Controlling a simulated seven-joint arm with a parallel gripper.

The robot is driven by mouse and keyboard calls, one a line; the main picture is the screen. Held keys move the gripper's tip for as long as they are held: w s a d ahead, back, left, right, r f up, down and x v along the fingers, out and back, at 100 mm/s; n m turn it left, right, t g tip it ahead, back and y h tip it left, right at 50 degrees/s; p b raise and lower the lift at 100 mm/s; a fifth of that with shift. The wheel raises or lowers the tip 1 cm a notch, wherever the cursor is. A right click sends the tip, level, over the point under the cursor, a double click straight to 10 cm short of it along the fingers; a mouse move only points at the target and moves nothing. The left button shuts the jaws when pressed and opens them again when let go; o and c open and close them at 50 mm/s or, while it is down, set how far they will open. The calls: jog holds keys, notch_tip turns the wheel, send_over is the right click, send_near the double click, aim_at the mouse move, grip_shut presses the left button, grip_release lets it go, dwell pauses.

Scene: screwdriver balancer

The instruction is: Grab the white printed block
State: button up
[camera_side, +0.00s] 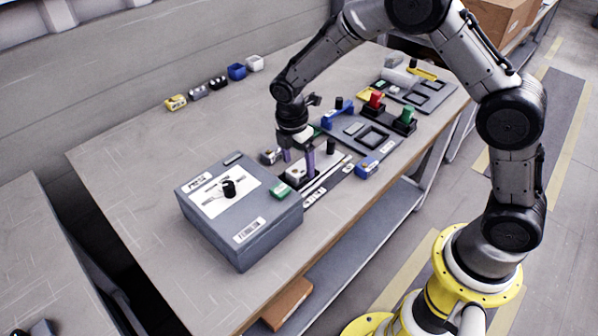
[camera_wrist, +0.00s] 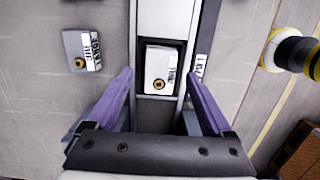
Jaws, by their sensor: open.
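The white printed block (camera_wrist: 160,68) sits in a dark slot of a grey holder (camera_wrist: 160,20) in the wrist view, with black print and a round brass-coloured spot on top. In the side view, a white block (camera_side: 296,173), which looks like the same one, is partly hidden by a purple finger. My gripper (camera_wrist: 159,76) is open, with its two purple fingers spread to either side of the slot. In the side view my gripper (camera_side: 298,156) points down just above the holder. It does not visibly touch the block; the exact height gap is hard to tell.
A grey printed block (camera_wrist: 82,50) lies left of the holder. A blue block (camera_side: 367,167) is to the right.

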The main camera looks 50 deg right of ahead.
jog(key=shift+d+f, duration=0.1)
jog(key=shift+f, duration=0.65)
jog(key=shift+r, duration=0.1)
grip_shut()
